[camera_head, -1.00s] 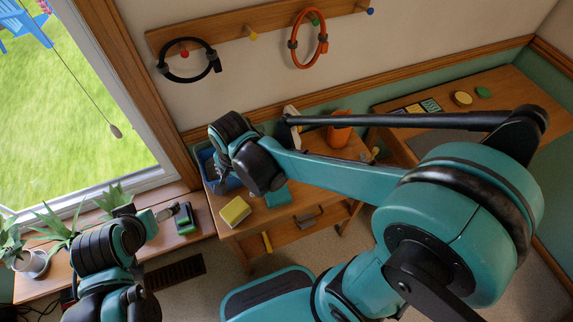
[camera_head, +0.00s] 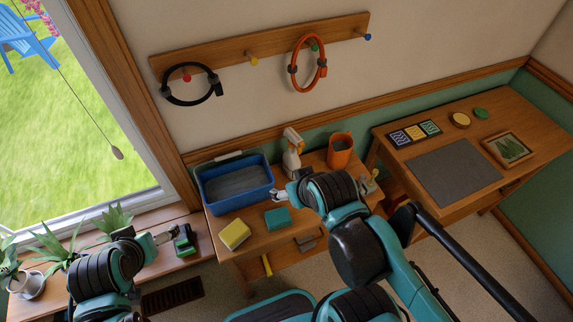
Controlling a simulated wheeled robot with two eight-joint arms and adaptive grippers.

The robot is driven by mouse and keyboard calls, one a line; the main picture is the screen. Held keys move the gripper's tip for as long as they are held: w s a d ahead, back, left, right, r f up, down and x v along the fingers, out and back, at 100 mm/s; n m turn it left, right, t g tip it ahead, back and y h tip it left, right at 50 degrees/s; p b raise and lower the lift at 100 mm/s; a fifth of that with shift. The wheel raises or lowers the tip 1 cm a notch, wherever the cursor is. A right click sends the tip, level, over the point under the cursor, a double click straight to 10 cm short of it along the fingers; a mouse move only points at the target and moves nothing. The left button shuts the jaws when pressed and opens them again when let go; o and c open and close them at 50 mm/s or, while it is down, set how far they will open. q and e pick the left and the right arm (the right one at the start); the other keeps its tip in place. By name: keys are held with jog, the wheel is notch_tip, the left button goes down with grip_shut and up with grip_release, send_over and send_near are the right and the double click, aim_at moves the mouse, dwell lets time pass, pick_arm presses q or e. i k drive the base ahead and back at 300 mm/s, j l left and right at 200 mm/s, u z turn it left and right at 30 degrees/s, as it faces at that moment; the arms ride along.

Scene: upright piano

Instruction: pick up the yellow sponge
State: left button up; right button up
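The yellow sponge (camera_head: 235,234) lies near the front left of the small wooden table (camera_head: 246,251), in front of a blue bin (camera_head: 236,184). A teal block (camera_head: 278,218) lies just to its right. My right gripper (camera_head: 277,196) shows at the left end of the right arm, above the table between the bin and the teal block, apart from the sponge; its fingers are small and partly hidden. My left gripper (camera_head: 172,236) is over the window bench beside a green-and-black object (camera_head: 184,240), left of the sponge; whether it touches that object is unclear.
A white-and-orange spray bottle (camera_head: 292,152) and an orange pot (camera_head: 340,150) stand at the table's back. Potted plants (camera_head: 52,245) line the window bench. A desk with a grey mat (camera_head: 453,171) is at the right. Two looped collars hang from the wall pegs.

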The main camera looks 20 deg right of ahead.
aim_at(232, 235)
jog(key=j+z, duration=1.2)
